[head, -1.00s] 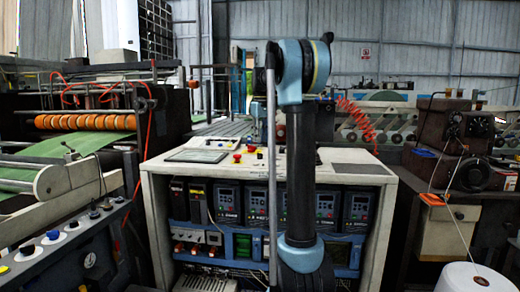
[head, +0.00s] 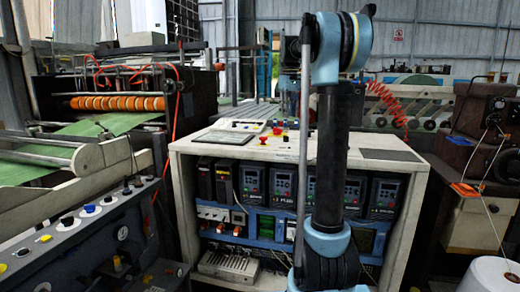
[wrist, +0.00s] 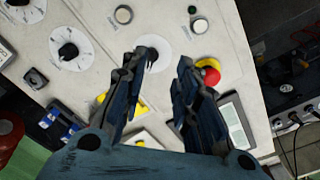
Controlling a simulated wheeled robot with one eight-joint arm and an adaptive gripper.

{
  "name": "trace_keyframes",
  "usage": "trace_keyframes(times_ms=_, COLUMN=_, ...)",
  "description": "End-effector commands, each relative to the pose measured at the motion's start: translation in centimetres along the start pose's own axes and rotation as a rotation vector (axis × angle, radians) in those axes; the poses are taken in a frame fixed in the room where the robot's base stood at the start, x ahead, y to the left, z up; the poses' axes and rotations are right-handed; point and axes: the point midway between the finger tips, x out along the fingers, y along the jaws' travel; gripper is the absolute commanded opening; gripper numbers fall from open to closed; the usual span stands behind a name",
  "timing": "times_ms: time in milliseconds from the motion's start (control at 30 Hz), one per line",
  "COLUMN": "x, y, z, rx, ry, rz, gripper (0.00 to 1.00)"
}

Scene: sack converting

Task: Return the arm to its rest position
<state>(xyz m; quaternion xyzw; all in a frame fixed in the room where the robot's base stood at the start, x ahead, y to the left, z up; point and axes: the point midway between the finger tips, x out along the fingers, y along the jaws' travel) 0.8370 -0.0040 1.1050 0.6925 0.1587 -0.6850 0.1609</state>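My gripper (wrist: 163,64) is open in the wrist view, with two dark blue fingers apart and nothing between them. It points at a pale control panel (wrist: 85,20) with dials and buttons. A red mushroom button (wrist: 208,74) shows just right of the right finger, and a dial (wrist: 153,53) lies by the left fingertip. I cannot tell the exact gap to the panel. In the head view my arm (head: 331,150) stands upright in front of the control cabinet (head: 405,158), bent at the top; the gripper is not clearly visible there.
A grey button console (head: 75,240) stands at the left front. Behind it is a machine with orange rollers (head: 118,103) and a green sheet (head: 85,130). A brown machine (head: 478,125) and a white cone (head: 488,276) stand at right. The cabinet's top carries a red button (head: 277,131).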

Motion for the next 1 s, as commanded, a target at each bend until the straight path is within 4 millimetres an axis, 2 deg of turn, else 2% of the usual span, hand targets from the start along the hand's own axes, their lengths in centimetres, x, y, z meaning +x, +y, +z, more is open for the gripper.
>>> trace_keyframes(times_ms=33, x=0.4, y=-0.7, z=1.4, rx=0.011, ry=0.005, rz=0.003, gripper=0.28)
trace_keyframes(times_ms=267, x=3.1, y=-3.8, z=7.4, rx=0.078, ry=0.031, rz=0.014, gripper=0.28)
trace_keyframes(times_ms=467, x=6.3, y=-6.4, z=12.6, rx=0.136, ry=0.054, rz=0.023, gripper=0.28)
trace_keyframes(times_ms=767, x=12.5, y=-10.2, z=20.4, rx=0.224, ry=0.089, rz=0.033, gripper=0.28)
trace_keyframes(times_ms=1000, x=18.7, y=-13.2, z=26.3, rx=0.292, ry=0.118, rz=0.039, gripper=0.28)
